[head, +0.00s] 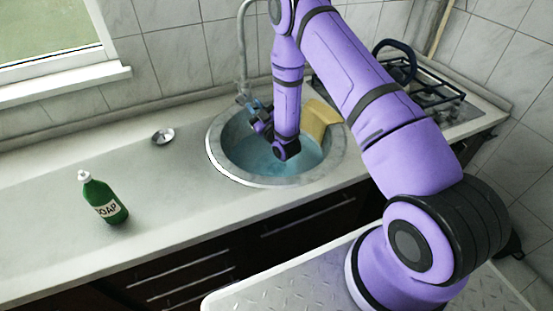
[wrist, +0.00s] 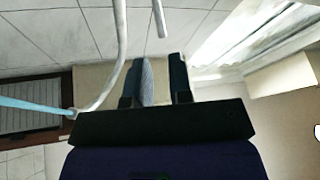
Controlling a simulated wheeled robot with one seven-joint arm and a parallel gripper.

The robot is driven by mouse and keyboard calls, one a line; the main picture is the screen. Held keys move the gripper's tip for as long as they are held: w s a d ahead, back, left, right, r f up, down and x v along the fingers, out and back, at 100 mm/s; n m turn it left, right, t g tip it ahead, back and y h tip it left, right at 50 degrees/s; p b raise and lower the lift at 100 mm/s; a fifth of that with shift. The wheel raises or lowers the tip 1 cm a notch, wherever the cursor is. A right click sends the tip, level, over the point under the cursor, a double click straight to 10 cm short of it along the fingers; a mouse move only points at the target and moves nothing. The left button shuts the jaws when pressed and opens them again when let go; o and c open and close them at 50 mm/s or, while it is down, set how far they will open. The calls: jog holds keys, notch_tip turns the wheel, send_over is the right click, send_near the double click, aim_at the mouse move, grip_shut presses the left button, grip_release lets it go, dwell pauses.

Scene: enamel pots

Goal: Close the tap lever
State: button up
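The tap's grey spout (head: 241,50) rises behind the sink and bends over at the top. In the wrist view the curved spout pipe (wrist: 121,50) passes left of my fingers, and a pale blue stream (wrist: 35,105), apparently water, leaves its end. A short grey rod (wrist: 159,18), likely the tap lever, ends just beyond my fingertips, with a small gap visible. My gripper (head: 258,108) is close to the tap's base in the head view. In the wrist view my gripper (wrist: 163,62) is partly open, with nothing between its fingers. The lever cannot be made out in the head view.
The round sink (head: 215,155) holds bluish water, and a yellow cloth (head: 320,118) lies over its rim. A green soap bottle (head: 104,200) and a small metal item (head: 163,136) stand on the counter at left. A gas hob (head: 430,95) is at right.

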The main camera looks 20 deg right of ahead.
aim_at(238, 86)
jog(key=c, duration=0.3)
grip_shut()
jog(key=shift+w+a+r+n, duration=0.35)
jog(key=shift+w+n, duration=0.85)
jog(key=shift+n, duration=1.85)
jog(key=shift+w+a+r+n, duration=0.35)
jog(key=shift+w+n, duration=0.9)
jog(key=shift+n, duration=1.75)
jog(key=shift+w+a+r+n, duration=0.2)
jog(key=shift+w+r+n, duration=0.65)
jog(key=shift+n, duration=2.2)
